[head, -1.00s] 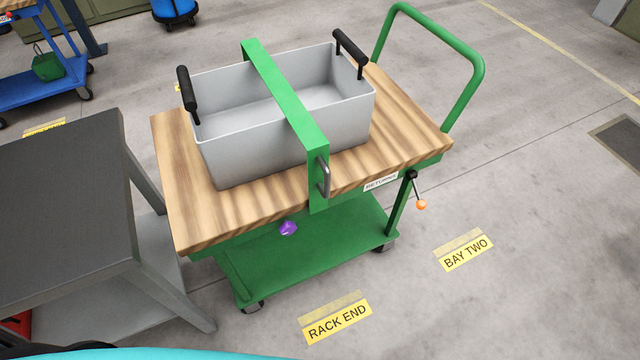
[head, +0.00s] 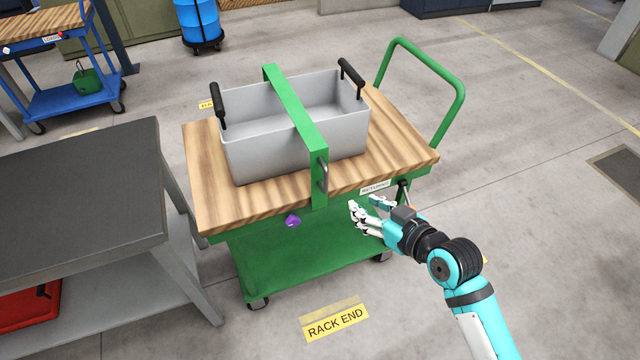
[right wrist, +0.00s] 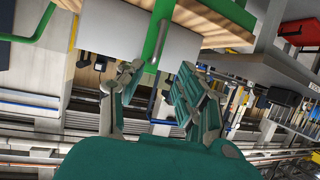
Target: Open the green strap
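The green strap (head: 290,107) runs over the grey bin (head: 255,145) on the wooden cart top and down the cart's near side. A metal handle (head: 322,174) sits on its near end. The strap also shows in the right wrist view (right wrist: 159,32), beyond the fingers. My right gripper (head: 367,210) is in front of the cart's near edge, right of and below the handle, apart from it. Its fingers are spread and empty, as the right wrist view (right wrist: 158,95) shows. My left gripper is not in view.
The green cart carries a purple knob (head: 292,221) under its near edge and a push bar (head: 459,95) at right. A dark-topped table (head: 80,190) stands close at left, with a red case (head: 30,305) on its lower shelf. The floor in front is clear.

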